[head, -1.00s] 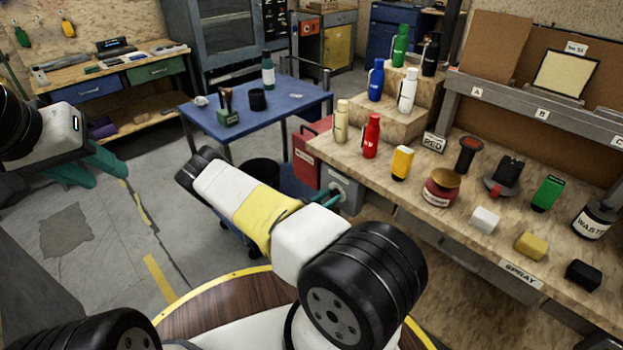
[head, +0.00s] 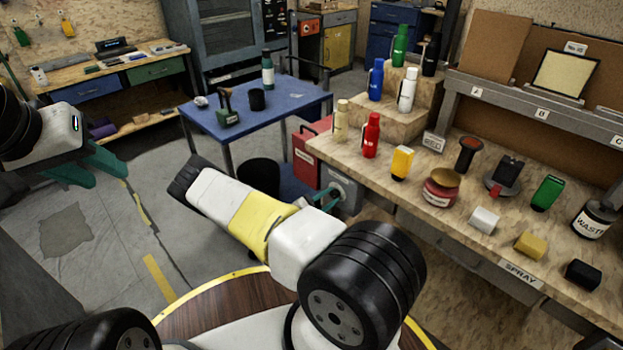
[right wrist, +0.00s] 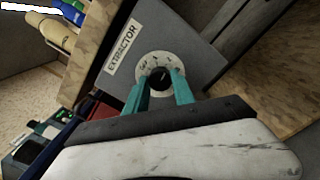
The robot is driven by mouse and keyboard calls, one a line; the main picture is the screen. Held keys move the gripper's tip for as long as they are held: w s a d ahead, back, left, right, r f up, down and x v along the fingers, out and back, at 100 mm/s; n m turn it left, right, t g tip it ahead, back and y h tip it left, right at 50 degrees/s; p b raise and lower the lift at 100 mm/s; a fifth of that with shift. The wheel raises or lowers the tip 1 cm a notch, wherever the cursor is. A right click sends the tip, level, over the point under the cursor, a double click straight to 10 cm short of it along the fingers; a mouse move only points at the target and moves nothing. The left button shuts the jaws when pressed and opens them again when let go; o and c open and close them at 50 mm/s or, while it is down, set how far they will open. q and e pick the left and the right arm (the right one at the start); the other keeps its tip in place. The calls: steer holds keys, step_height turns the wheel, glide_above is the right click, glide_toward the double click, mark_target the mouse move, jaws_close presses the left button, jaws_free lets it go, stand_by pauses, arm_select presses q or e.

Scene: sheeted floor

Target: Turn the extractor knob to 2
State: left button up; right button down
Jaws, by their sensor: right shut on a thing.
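The extractor knob (right wrist: 160,82) is a small dark knob on a pale round dial (right wrist: 148,68). The dial is on a grey box (right wrist: 195,42) with a white "EXTRACTOR" label (right wrist: 122,47). My right gripper (right wrist: 163,92) has its teal fingers on both sides of the knob and is shut on it. "OFF" seems to show on the dial; the other marks and the knob's pointer are too small or hidden to read. In the head view the grey box (head: 345,186) stands below the bench, with my right gripper (head: 328,201) at it. My left gripper (head: 108,181) is open and empty at the left.
The wooden bench (head: 400,190) with bottles and small blocks extends above and right of the grey box. A red box (head: 309,155) stands beside the grey box. A blue table (head: 290,108) and a black bin (head: 260,175) are behind my right arm.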

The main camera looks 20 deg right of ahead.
steer(key=shift+a+f, duration=0.1)
steer(key=shift+f, duration=0.05)
stand_by(0.3)
steer(key=c, duration=1.1)
jaws_free()
steer(key=shift+o, duration=0.2)
steer(key=v, duration=0.7)
steer(key=shift+s+a, duration=0.15)
steer(key=shift+a, duration=0.2)
